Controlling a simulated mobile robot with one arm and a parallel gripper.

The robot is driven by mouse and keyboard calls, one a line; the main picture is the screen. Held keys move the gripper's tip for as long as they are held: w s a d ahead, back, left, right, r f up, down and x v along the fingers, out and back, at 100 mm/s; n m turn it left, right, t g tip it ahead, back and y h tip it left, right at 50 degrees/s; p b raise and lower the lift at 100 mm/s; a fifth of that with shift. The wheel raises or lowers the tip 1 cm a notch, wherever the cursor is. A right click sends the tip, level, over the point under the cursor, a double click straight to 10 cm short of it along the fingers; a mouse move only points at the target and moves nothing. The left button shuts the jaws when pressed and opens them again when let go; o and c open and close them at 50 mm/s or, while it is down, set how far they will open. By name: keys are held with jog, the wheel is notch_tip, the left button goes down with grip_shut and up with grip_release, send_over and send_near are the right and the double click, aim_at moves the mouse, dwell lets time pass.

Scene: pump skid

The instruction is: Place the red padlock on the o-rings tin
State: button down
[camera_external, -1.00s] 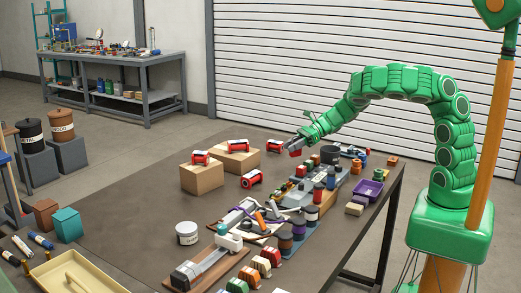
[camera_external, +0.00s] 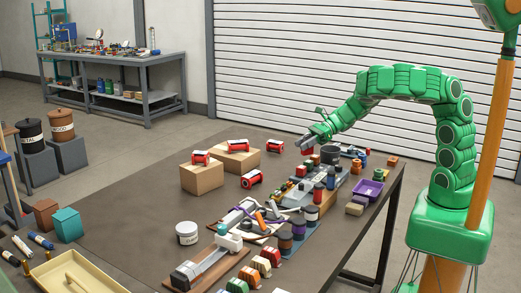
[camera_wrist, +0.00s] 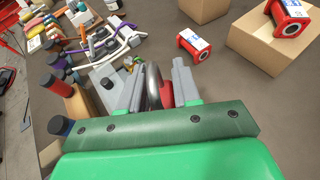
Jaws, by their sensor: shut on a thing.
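My gripper (camera_external: 302,143) is above the far right part of the brown table. In the wrist view its grey fingers (camera_wrist: 160,88) are shut on a red piece with a dark curved bar, which I take as the red padlock (camera_wrist: 167,94). Much of the padlock is hidden by the fingers; only a little red shows below them in the external view (camera_external: 307,151).
Two cardboard boxes (camera_external: 203,180) with red-and-white cylindrical parts stand at the far left; another such part (camera_external: 253,178) lies on the table. Fittings, a blue-grey block and a purple tray (camera_external: 368,189) crowd the right. Bare table surrounds the tin's left side.

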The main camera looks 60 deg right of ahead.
jog(key=w+a+f+n+g+y, duration=0.1)
jog(key=w+a+n+g+y, duration=0.2)
jog(key=a, duration=2)
jog(key=a+r+n+g, duration=0.2)
jog(key=a+r, duration=0.1)
jog(key=a, duration=1)
jog(key=a+r+n+g, duration=0.15)
jog(key=a+r, duration=0.25)
jog(key=a, duration=0.9)
send_over(183, 229)
jog(key=shift+g+h, duration=0.4)
jog(key=shift+g, duration=0.05)
jog(key=shift+f, duration=6.6)
jog(key=c, duration=0.8)
grip_release()
jog(key=shift+f, duration=0.1)
